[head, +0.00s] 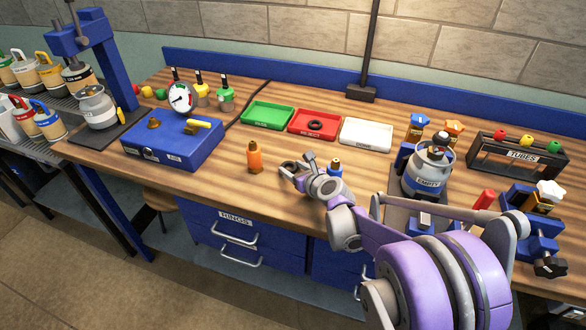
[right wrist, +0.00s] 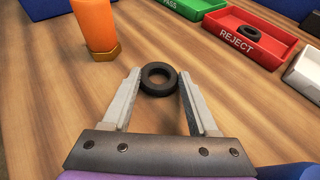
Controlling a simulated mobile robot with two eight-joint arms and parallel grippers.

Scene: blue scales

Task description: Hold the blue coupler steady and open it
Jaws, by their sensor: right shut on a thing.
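My right gripper (head: 295,166) is over the bench just left of the blue coupler. In the right wrist view its fingertips (right wrist: 158,84) are closed on the sides of a small black ring (right wrist: 158,70). Whether the ring touches the bench I cannot tell. My left gripper is not in view.
An orange coupler (head: 254,158) stands left of my right gripper. Behind are green (head: 268,116), red (head: 313,122) and white (head: 366,134) trays; the red one holds a black ring. A blue gauge box (head: 172,150) is left, an EMPTY cylinder (head: 428,172) right.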

